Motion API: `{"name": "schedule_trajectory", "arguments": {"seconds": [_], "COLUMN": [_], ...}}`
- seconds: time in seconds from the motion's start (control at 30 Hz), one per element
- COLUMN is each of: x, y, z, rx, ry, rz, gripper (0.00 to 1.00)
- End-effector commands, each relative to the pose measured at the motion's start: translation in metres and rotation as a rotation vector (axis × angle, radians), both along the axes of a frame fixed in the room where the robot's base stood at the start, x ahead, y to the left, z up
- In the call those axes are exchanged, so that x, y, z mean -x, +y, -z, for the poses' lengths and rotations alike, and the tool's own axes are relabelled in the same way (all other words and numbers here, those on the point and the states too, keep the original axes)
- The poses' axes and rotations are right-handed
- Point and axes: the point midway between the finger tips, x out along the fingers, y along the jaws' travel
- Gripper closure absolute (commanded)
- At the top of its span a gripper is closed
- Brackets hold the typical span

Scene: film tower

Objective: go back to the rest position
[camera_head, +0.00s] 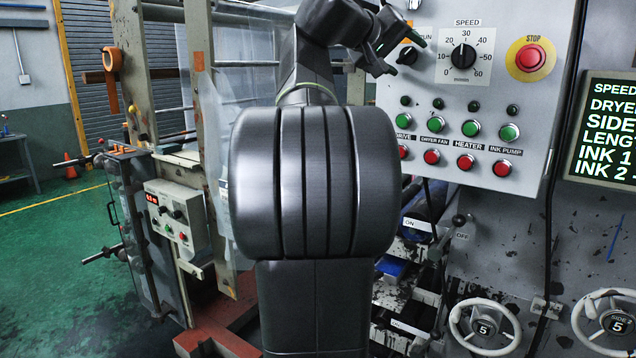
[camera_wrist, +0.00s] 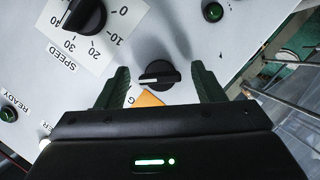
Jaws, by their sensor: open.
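My gripper (camera_head: 400,52) is raised in front of the upper left of the grey control panel (camera_head: 476,118) in the head view. In the wrist view my gripper (camera_wrist: 160,84) has its two dark fingers spread wide. A black rotary switch (camera_wrist: 159,75) shows between the fingers, and no contact with it is visible. The same switch (camera_head: 407,56) shows beside the gripper in the head view, its label partly covered. My arm fills the middle of the head view and hides what is behind it.
The panel also bears a black speed knob (camera_head: 463,56), a red stop button (camera_head: 530,58) and rows of green and red buttons. A display screen (camera_head: 604,130) is at the right. Two white handwheels (camera_head: 484,326) are below. Open green floor (camera_head: 60,240) lies at the left.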

Motion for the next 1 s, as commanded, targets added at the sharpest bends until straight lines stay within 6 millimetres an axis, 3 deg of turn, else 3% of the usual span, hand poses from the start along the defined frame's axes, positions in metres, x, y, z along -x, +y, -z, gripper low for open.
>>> {"name": "schedule_trajectory", "arguments": {"seconds": [1.0], "x": [0.0], "y": [-0.0017], "z": [0.0026], "rx": [1.129], "ry": [0.767], "rz": [0.001], "gripper": [0.38]}}
